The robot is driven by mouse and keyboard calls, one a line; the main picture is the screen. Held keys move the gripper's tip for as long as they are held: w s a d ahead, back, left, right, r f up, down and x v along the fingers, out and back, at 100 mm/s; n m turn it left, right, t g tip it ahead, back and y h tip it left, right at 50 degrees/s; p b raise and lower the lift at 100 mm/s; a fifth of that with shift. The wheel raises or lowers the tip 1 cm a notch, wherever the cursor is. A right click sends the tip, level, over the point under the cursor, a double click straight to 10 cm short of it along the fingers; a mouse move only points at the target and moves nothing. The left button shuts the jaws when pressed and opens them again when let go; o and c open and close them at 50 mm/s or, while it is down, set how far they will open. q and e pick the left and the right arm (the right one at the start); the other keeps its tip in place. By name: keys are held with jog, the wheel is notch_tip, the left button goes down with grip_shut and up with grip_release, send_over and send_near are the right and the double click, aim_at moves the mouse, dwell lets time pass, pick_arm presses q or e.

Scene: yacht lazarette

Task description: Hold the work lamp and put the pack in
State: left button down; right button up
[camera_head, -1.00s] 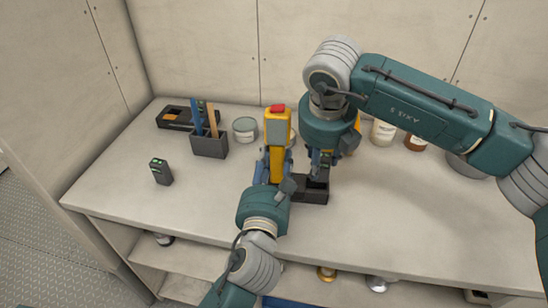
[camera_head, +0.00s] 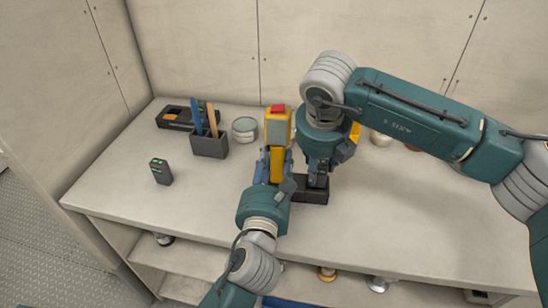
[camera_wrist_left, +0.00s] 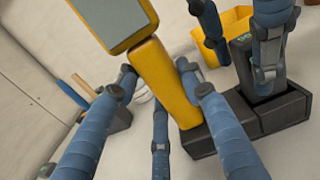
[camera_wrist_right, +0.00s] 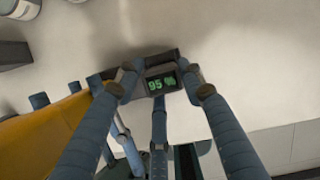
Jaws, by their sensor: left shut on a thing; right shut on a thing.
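The work lamp (camera_head: 277,150) is yellow with a grey head and a red top, and stands upright on a dark base (camera_head: 313,193). My left gripper (camera_head: 272,180) is shut on the lamp's yellow body, which shows between its fingers in the left wrist view (camera_wrist_left: 165,80). My right gripper (camera_head: 318,180) is over the base, shut on a dark pack (camera_wrist_left: 240,50). The pack's display (camera_wrist_right: 161,83) reads 95 % in the right wrist view. The pack's lower end is at the base's opening; fingers and rim hide how deep it sits.
Another dark pack (camera_head: 161,171) with green lights stands at the left. Behind it are a black box with an orange patch (camera_head: 175,117), a tool holder (camera_head: 210,146) and a tin (camera_head: 244,128). A yellow bin (camera_wrist_left: 235,25) is behind my right gripper. The counter's right front is clear.

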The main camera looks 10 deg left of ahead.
aim_at(315, 186)
jog(key=shift+f, duration=1.35)
pick_arm(q)
jog(key=shift+s+r, duration=0.1)
pick_arm(e)
jog(key=shift+s+d+f, duration=0.1)
jog(key=shift+f, duration=0.25)
pick_arm(q)
jog(key=shift+s+d+r, duration=0.1)
jog(key=shift+s+r, duration=0.1)
pick_arm(e)
jog(key=shift+s+f, duration=0.15)
jog(key=shift+f, duration=0.05)
jog(key=o, duration=1.3)
pick_arm(q)
jog(key=shift+w+f, duration=0.2)
jog(key=shift+w, duration=0.15)
pick_arm(e)
jog(key=shift+w+f, duration=0.2)
jog(key=shift+w, duration=0.15)
jog(key=shift+r, duration=0.15)
pick_arm(q)
jog(key=shift+s, duration=0.1)
pick_arm(e)
jog(key=shift+s, duration=0.15)
pick_arm(q)
jog(key=shift+f, duration=0.2)
pick_arm(e)
jog(key=v, duration=1.2)
